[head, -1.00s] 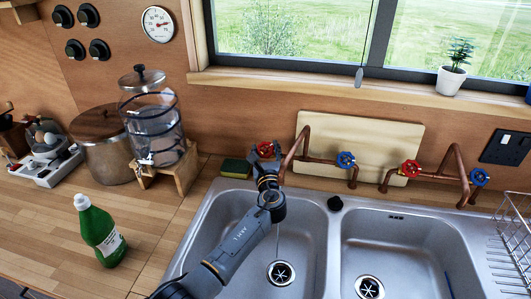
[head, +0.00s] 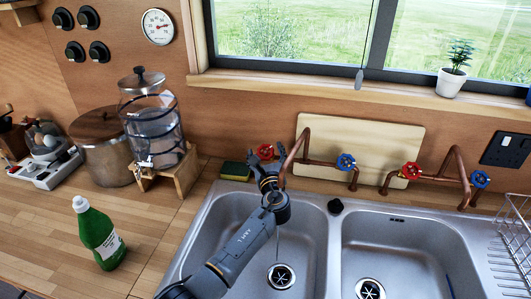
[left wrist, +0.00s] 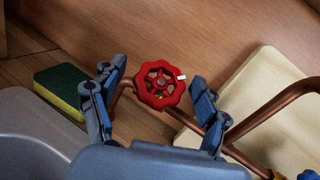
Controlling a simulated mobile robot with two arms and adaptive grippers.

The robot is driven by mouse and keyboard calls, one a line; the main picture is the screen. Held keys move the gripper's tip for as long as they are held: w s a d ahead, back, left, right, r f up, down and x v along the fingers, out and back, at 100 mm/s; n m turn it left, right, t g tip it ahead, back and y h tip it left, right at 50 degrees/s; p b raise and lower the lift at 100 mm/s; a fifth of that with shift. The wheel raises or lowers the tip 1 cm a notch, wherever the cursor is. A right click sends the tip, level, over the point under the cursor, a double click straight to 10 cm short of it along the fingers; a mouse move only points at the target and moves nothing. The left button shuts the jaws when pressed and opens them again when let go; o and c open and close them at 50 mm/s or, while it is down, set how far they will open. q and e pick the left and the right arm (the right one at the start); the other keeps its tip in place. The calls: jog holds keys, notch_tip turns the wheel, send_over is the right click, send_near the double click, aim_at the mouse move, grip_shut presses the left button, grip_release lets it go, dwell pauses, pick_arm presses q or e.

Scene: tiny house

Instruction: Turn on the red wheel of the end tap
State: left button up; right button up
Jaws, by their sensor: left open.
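The red wheel (head: 265,151) of the end tap is on the leftmost end of the copper pipework behind the left sink. In the left wrist view the red wheel (left wrist: 160,85) lies between and beyond my open fingertips, with a small white mark on its right rim. My left gripper (head: 266,160) is open just in front of the wheel; its fingers (left wrist: 158,90) stand on either side of it. I cannot tell if they touch it. Water runs from the left tap in a thin stream. My right gripper is not in view.
A blue wheel (head: 346,162) shares this tap's copper pipe (head: 316,160). A second tap has a red wheel (head: 411,170) and a blue wheel (head: 480,179). A green and yellow sponge (head: 236,171) lies left of the tap. A green bottle (head: 98,234) stands on the counter.

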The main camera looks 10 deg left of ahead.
pick_arm(q)
jog(key=v, duration=1.2)
dwell(0.3)
